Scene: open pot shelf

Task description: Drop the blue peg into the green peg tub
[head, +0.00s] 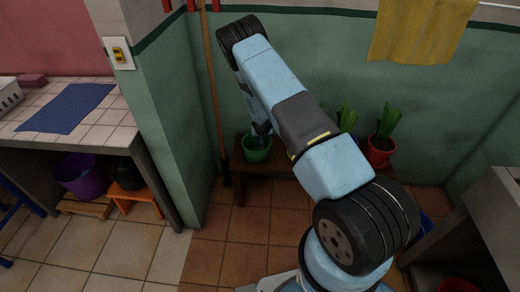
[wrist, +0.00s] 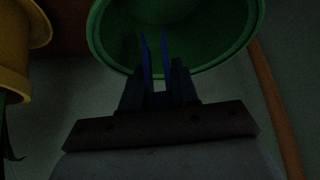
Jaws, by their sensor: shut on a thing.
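The green peg tub (head: 257,155) stands on the low wooden shelf by the green wall. In the wrist view its open mouth and rim (wrist: 98,42) fill the top middle. My gripper (wrist: 158,76) is shut on the blue peg (wrist: 147,58), which shows as two thin blue prongs between and beyond the fingers. The prongs overlap the tub's opening in the wrist view; their height relative to the rim is hard to tell. In the head view my gripper (head: 262,131) is small and dark at the tub, and the peg cannot be made out.
A red pot (head: 380,152) with a green plant stands to the right on the shelf (head: 238,165). Another plant (head: 347,117) is partly behind my arm. A yellow pot (wrist: 38,25) is left of the tub in the wrist view. A wooden pole (head: 213,90) leans close to the tub.

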